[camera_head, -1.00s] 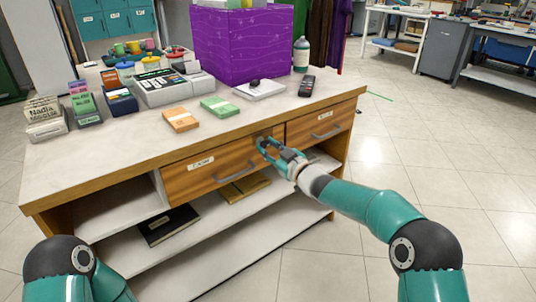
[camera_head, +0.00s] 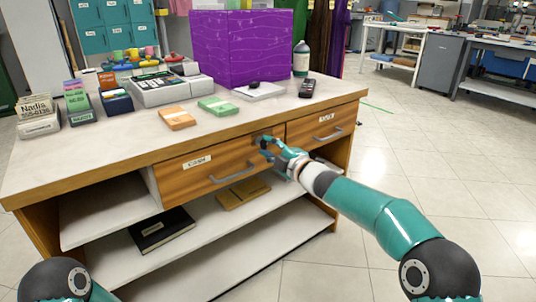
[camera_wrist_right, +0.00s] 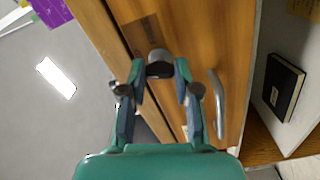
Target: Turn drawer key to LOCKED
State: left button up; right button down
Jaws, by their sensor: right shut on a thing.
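The wooden cash drawer (camera_head: 207,166) is closed in the counter front, with a grey bar handle (camera_head: 234,175) and a small label. The key (camera_wrist_right: 159,64) shows in the right wrist view as a grey knob in front of a dark plate (camera_wrist_right: 139,36) on the drawer front. My right gripper (camera_head: 264,145) is at the drawer's upper right corner, its fingers shut on the key, as the right wrist view (camera_wrist_right: 159,72) also shows. The fingers hide much of the key in the head view, and I cannot read its turn position. My left gripper is out of view.
A second drawer (camera_head: 317,128) is closed to the right. The counter top (camera_head: 110,140) holds a purple box (camera_head: 255,48), a cash register (camera_head: 165,90) and card stacks. Open shelves below hold a black book (camera_head: 162,230) and a brown folder (camera_head: 243,192). The floor at right is clear.

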jog(key=shift+s+a+f+n+b, duration=0.1)
jog(key=shift+n+b, duration=0.15)
jog(key=shift+n, duration=0.3)
jog(key=shift+a+f+n+b, duration=0.1)
jog(key=shift+f+n+b, duration=0.1)
jog(key=shift+n, duration=0.4)
jog(key=shift+s+a+f+n+b, duration=0.1)
jog(key=shift+n+b, duration=0.15)
jog(key=shift+n, duration=0.3)
jog(key=c, duration=0.8)
grip_release()
jog(key=shift+w+r, duration=0.1)
jog(key=shift+r, duration=0.05)
jog(key=shift+c, duration=0.2)
jog(key=shift+d+r, duration=0.1)
jog(key=shift+r, duration=0.05)
jog(key=shift+d, duration=0.15)
jog(key=shift+s+d, duration=0.4)
jog(key=shift+s, duration=0.15)
jog(key=v, duration=1)
jog(key=shift+s, duration=0.25)
